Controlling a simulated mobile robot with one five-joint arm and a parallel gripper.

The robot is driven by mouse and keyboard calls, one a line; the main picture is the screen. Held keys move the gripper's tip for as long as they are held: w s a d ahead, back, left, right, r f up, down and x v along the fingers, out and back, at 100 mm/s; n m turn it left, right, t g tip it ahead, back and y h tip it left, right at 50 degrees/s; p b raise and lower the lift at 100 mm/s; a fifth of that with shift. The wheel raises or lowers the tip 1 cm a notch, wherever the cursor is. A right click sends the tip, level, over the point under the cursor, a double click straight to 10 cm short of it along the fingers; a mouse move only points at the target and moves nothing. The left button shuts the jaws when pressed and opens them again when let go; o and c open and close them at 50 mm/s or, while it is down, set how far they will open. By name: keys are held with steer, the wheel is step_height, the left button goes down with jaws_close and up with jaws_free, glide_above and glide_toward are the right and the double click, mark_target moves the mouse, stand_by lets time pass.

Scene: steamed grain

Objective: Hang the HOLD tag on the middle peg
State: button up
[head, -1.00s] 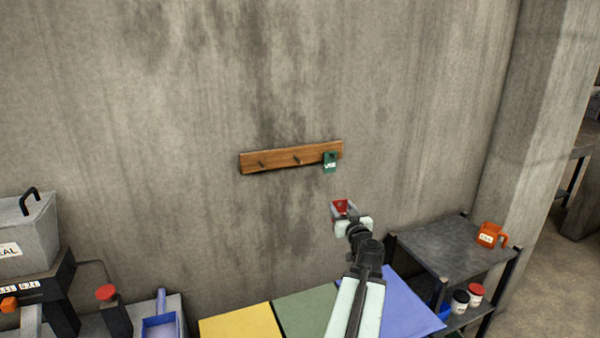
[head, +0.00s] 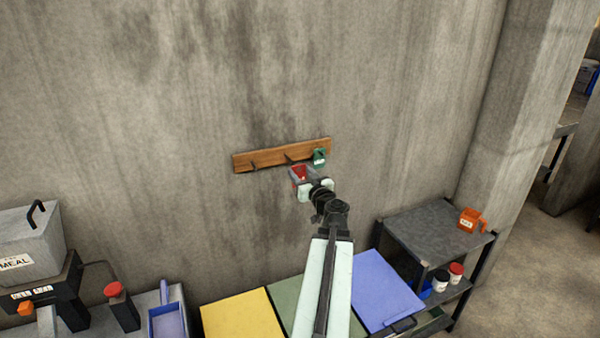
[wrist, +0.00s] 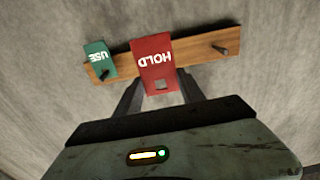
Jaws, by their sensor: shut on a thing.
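The red HOLD tag (head: 300,174) is held in my gripper (head: 303,181), just below the middle of the wooden peg board (head: 270,157) in the head view. In the wrist view the HOLD tag (wrist: 153,62) has its lettering upside down and its square hole at the lower end, between the fingers of my gripper (wrist: 158,88). The middle peg (head: 288,159) shows just above and left of the tag in the head view; the tag hides it in the wrist view. I cannot tell whether tag and peg touch.
The green USE tag (head: 319,156) hangs on the right peg, close to my gripper; it also shows in the wrist view (wrist: 98,58). The left peg (head: 253,166) is bare. Yellow (head: 240,315) and blue (head: 385,290) panels and a shelf cart (head: 430,232) stand below.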

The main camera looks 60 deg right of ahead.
steer(key=shift+f+b+x, duration=0.15)
steer(key=shift+x, duration=1.6)
steer(key=shift+f+b+x, duration=0.15)
steer(key=shift+x, duration=1.65)
steer(key=shift+f+b+x, duration=0.15)
steer(key=shift+x, duration=1.6)
steer(key=o, duration=1.4)
steer(key=shift+a, duration=0.1)
steer(key=v, duration=0.8)
